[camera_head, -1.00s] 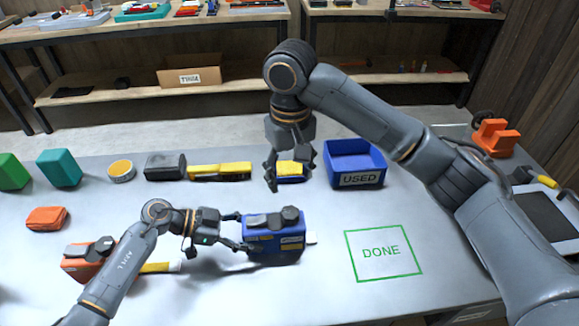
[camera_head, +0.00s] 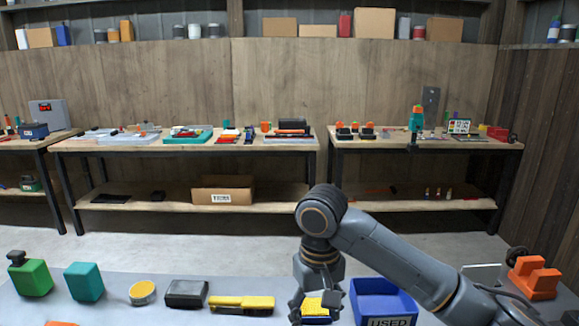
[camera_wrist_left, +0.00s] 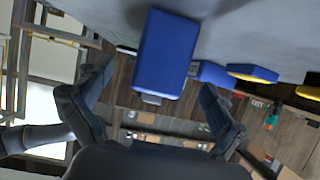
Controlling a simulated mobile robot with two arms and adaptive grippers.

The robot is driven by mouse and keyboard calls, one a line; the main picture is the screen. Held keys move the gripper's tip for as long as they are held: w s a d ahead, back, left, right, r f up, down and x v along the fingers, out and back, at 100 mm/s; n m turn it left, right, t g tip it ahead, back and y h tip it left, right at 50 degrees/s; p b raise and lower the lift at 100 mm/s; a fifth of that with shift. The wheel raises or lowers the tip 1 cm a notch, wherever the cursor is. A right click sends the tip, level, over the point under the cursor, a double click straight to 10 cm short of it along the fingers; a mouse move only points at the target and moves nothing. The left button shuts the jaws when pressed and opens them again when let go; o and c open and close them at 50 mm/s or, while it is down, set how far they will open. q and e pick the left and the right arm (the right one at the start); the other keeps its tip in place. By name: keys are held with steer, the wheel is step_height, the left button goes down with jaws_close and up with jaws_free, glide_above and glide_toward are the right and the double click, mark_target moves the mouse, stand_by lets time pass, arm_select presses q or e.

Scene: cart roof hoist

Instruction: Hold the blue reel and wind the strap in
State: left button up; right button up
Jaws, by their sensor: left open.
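The blue reel (camera_wrist_left: 165,52) shows in the left wrist view as a blue block between the two fingers of my left gripper (camera_wrist_left: 156,76). Those fingers stand apart, and I see no clear contact with the reel. A small grey part shows at the reel's lower end. The strap cannot be made out. In the head view the reel and my left gripper are below the picture. My right gripper (camera_head: 316,305) hangs over the back of the table with its fingers apart, in front of a yellow-topped blue item (camera_head: 318,309).
The blue USED bin (camera_head: 383,297) stands right of my right gripper. Along the table's back lie a green bottle (camera_head: 34,278), a teal block (camera_head: 84,282), a yellow tin (camera_head: 142,292), a dark box (camera_head: 186,293) and a yellow brush (camera_head: 241,303). Shelved workbenches stand behind.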

arm_select(q)
steer(key=p+v, duration=0.1)
steer(key=v, duration=0.1)
steer(key=p+v, duration=0.1)
steer(key=v, duration=0.1)
steer(key=shift+a+r, duration=0.25)
steer(key=shift+r, duration=0.15)
steer(key=shift+o, duration=0.5)
